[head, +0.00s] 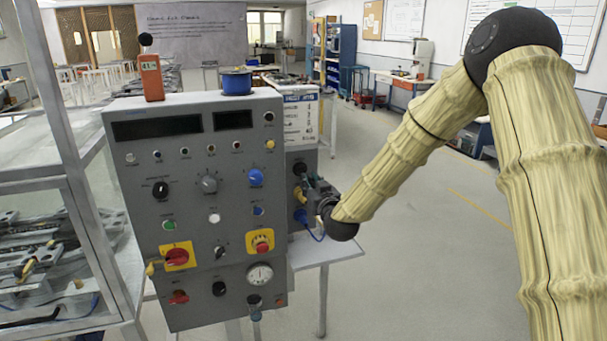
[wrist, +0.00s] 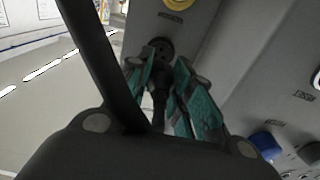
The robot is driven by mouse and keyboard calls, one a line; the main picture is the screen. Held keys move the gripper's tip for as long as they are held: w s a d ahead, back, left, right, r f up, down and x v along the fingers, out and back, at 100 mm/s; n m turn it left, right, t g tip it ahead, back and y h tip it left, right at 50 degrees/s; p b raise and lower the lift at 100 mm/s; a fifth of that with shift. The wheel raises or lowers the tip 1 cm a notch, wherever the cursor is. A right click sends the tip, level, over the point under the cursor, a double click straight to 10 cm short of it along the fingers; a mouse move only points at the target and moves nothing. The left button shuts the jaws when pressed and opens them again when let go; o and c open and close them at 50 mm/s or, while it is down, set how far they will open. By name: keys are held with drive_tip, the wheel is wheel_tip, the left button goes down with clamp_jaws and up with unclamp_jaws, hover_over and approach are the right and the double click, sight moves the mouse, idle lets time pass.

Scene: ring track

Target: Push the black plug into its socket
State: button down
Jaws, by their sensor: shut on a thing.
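My gripper (head: 316,190) is at the right side face of the grey control panel. In the wrist view its two teal-padded fingers (wrist: 160,78) are closed around a dark, slim body, the black plug (wrist: 159,98). The round black socket (wrist: 160,47) is on the grey face just beyond the fingertips, roughly in line with the plug. The fingers and shadow hide much of the plug, and I cannot tell whether its tip touches the socket. In the head view the gripper and arm hide the plug.
The grey control panel (head: 135,205) carries knobs, buttons and displays. A yellow socket (wrist: 180,4) is near the black one. A glass-sided cabinet (head: 70,190) stands left; the floor (head: 430,260) to the right is open.

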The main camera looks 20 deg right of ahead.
sight(313, 186)
drive_tip(key=shift+w+b, duration=0.55)
drive_tip(key=shift+w, duration=1.85)
drive_tip(key=shift+a+b, duration=0.1)
drive_tip(key=shift+b, duration=0.5)
idle(0.7)
drive_tip(key=shift+w, duration=0.6)
idle(0.5)
drive_tip(key=c, duration=1.2)
unclamp_jaws()
drive_tip(key=shift+s, duration=0.1)
drive_tip(key=s, duration=1.1)
drive_tip(key=shift+s+d, duration=0.2)
drive_tip(key=shift+s, duration=0.2)
